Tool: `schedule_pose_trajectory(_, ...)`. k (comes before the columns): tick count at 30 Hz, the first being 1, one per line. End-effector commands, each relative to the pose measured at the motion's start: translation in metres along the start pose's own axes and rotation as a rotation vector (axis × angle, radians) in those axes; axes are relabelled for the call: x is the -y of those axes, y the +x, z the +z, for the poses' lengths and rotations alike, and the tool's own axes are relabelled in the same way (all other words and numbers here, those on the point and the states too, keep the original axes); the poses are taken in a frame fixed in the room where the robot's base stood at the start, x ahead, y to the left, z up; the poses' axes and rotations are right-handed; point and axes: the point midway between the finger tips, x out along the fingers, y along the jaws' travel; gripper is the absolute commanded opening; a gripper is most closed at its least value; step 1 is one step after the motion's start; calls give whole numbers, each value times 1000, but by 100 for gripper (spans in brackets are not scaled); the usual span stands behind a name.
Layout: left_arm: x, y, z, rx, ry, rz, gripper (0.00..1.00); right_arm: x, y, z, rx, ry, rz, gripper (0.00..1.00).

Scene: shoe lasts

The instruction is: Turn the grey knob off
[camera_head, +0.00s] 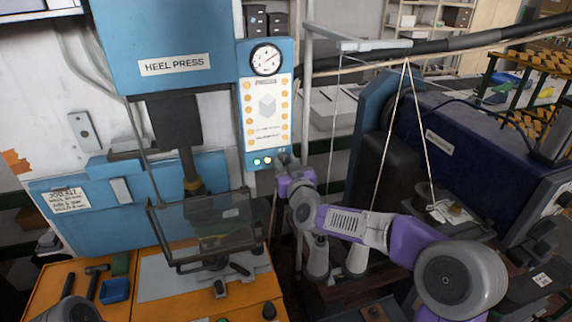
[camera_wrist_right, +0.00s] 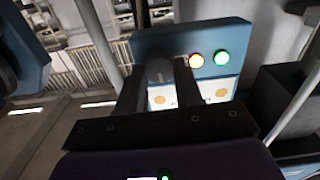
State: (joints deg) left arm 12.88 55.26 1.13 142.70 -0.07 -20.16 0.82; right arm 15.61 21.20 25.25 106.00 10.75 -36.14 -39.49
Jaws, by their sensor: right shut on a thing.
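The grey knob (camera_wrist_right: 160,70) sits on the lower face of the blue control panel (camera_head: 242,110), beside two lit indicator lamps. In the right wrist view it lies between the two dark fingers of my right gripper (camera_wrist_right: 160,92), which is shut on it. In the head view my right gripper (camera_head: 283,163) reaches the panel's lower right corner from the right and largely hides the knob. The knob's exact turn angle is hard to read. My left gripper does not show.
A heel press (camera_head: 165,45) with a clear guard (camera_head: 210,228) stands left of the panel. A grey pole (camera_head: 307,90) rises close to my right arm. An orange bench (camera_head: 120,305) lies below.

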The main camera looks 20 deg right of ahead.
Motion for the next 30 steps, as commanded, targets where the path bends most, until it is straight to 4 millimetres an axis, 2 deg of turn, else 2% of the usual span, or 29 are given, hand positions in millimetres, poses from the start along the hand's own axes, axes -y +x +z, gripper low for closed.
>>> schedule_pose_trajectory(8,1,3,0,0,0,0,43,2,0,0,0,-160,-2,4)
schedule_pose_trajectory(30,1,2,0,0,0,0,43,4,0,1,-1,-858,-2,4)
